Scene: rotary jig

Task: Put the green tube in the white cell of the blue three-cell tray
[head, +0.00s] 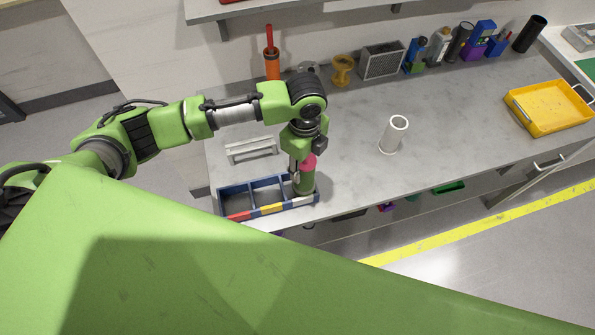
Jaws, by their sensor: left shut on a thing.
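The blue three-cell tray (222,205) sits at the left front edge of the grey counter. Its front wall has a red patch at the left cell, a yellow one at the middle and a white one at the right. The green tube (304,185) is upright at the right, white-marked cell, its lower end behind the tray's front wall. I cannot tell whether it touches the cell floor. My left gripper (302,167) points down from above and is shut on the tube's upper part, beside a pink piece (309,161). My right gripper is not in view.
A white hollow cylinder (392,137) stands mid-counter, with clear room around it. A light grey rack (251,150) is behind the tray. A yellow bin (548,107) is at the right. A red-handled item (271,62), a yellow goblet (342,70) and several bottles line the back.

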